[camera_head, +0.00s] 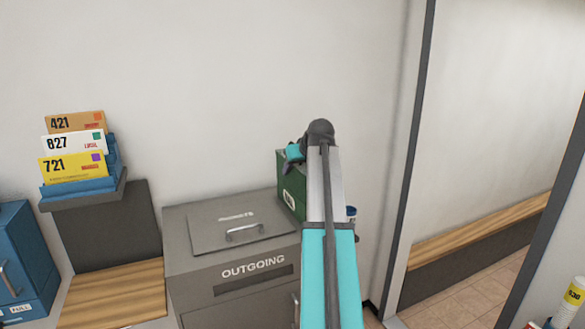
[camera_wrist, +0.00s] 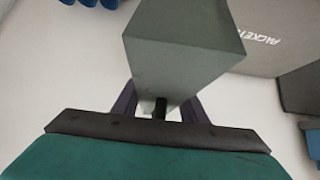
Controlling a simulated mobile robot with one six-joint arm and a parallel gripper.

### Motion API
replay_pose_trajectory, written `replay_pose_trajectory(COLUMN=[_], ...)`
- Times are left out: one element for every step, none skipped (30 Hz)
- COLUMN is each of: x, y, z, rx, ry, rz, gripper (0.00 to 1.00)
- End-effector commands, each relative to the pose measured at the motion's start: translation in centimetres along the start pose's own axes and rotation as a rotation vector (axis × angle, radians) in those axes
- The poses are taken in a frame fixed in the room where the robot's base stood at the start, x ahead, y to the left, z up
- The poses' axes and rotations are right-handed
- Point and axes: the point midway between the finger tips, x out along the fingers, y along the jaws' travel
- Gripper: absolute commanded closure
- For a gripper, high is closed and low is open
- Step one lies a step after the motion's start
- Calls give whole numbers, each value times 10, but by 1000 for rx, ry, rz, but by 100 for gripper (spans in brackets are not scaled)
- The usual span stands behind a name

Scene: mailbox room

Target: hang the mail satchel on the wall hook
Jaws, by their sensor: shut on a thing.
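The mail satchel appears as a dark green boxy body with a white label (camera_head: 288,178), partly hidden behind my arm, beside the right end of the grey outgoing cabinet. My gripper (camera_head: 293,160) is at its top, mostly hidden by my wrist. In the wrist view, my gripper's dark fingers (camera_wrist: 160,104) are shut on a small black part, which looks like the satchel's handle. A grey-green boxy body (camera_wrist: 185,50), apparently the satchel, extends just beyond them. I cannot make out the wall hook in either view.
The grey outgoing cabinet (camera_head: 190,261) has a lid with a handle. A blue rack (camera_head: 82,187) of numbered mail hangs at left above a wooden-topped bench (camera_head: 112,293). A blue bin (camera_head: 20,262) stands far left. A dark-framed opening is at right. The upper wall (camera_head: 220,80) is bare.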

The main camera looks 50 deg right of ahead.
Motion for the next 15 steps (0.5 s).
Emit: replay_pose_trajectory(x=[0, 0, 0, 0, 0, 0, 0, 0, 0, 1, 1, 2, 2, 2, 2], y=[0, 0, 0, 0, 0, 0, 0, 0, 1, 1, 1, 1, 1, 1, 1], z=[-1, -1, -1, -1, -1, -1, -1, 0, 0, 1, 1, 2, 2, 3, 2], rx=[0, 0, 0, 0, 0, 0, 0, 0, 0, 0, 0, 0, 0, 0, 1], ry=[3, 3, 3, 3, 3, 2, 2, 2, 2, 2, 2, 2, 2, 0, 0], rz=[0, 1, 1, 1, 1, 1, 1, 1, 1, 1, 1, 1, 1, 1, 1], gripper=[100, 100, 100, 100, 100, 100, 100, 100, 100, 100, 100, 100, 100, 56, 49])
